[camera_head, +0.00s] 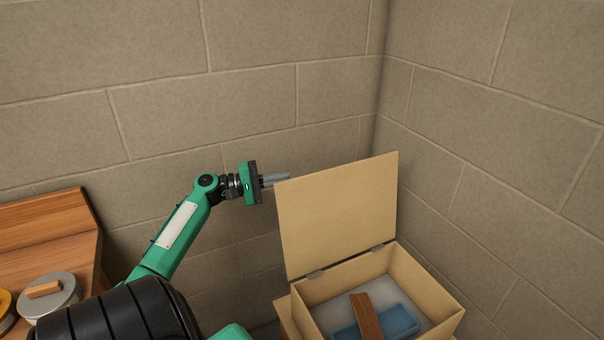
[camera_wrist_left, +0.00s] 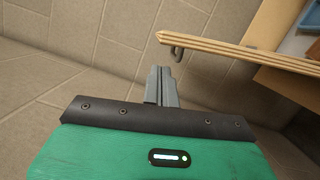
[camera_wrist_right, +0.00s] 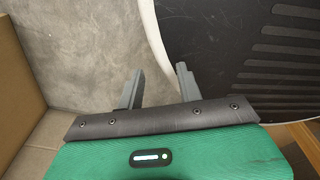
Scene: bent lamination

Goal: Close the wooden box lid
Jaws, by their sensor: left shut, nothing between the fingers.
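The wooden box (camera_head: 382,287) stands at the lower right of the head view. Its lid (camera_head: 338,212) is open and stands up, leaning slightly, on hinges at the box's back edge. My left gripper (camera_head: 287,178) is shut and empty, at the height of the lid's upper left corner. In the left wrist view the shut fingers (camera_wrist_left: 161,86) are just left of the lid's edge (camera_wrist_left: 262,55); I cannot tell whether they touch it. My right gripper (camera_wrist_right: 158,84) shows only in its own wrist view, with its fingers apart and nothing between them.
A blue tray (camera_head: 398,320) and a brown wooden block (camera_head: 366,317) lie inside the box. A wooden cabinet (camera_head: 50,228) with a round metal-lidded container (camera_head: 50,300) is at the left. Block walls close the corner behind the box.

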